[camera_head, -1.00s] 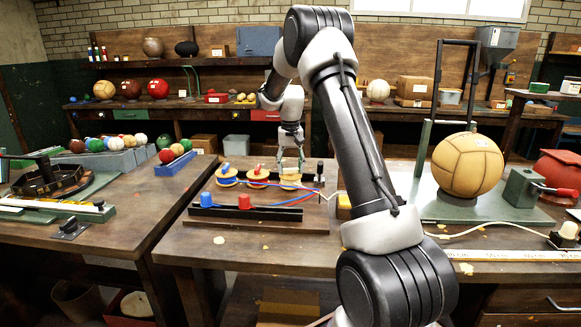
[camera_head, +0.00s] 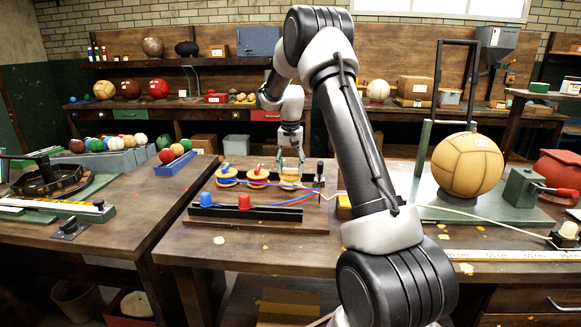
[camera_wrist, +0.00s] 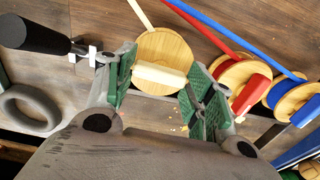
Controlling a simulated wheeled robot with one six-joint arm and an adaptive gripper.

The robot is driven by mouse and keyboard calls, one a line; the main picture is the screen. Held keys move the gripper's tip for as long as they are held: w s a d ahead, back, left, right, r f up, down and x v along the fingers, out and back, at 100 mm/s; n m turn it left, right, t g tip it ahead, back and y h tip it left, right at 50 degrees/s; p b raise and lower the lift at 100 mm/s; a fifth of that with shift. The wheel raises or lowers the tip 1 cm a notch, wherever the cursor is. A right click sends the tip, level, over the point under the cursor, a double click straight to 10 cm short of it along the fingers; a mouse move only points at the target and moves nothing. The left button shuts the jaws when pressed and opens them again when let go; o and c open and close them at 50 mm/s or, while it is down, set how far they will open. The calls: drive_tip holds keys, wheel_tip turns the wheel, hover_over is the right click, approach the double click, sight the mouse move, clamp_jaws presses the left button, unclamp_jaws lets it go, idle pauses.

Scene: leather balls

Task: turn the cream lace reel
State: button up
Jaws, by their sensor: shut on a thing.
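The cream lace reel (camera_head: 290,185) is a round wooden disc at the right end of a row of three reels on a board. In the wrist view the reel (camera_wrist: 162,48) carries a cream bar (camera_wrist: 160,75), and a cream lace (camera_wrist: 140,14) runs off it. My gripper (camera_head: 290,172) points down over it. In the wrist view its green pads stand on either side of the disc and bar, shut on the reel. The red reel (camera_wrist: 242,82) and the blue reel (camera_wrist: 292,98) are beside it. My fingers hide part of the disc's near edge.
A dark-handled tool (camera_wrist: 35,36) stands upright close beside the cream reel, and a grey ring (camera_wrist: 28,108) lies near it. A tan ball (camera_head: 467,165) stands to the right.

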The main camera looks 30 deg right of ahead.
drive_tip(key=o, duration=1)
wheel_tip(320, 180, up, 12)
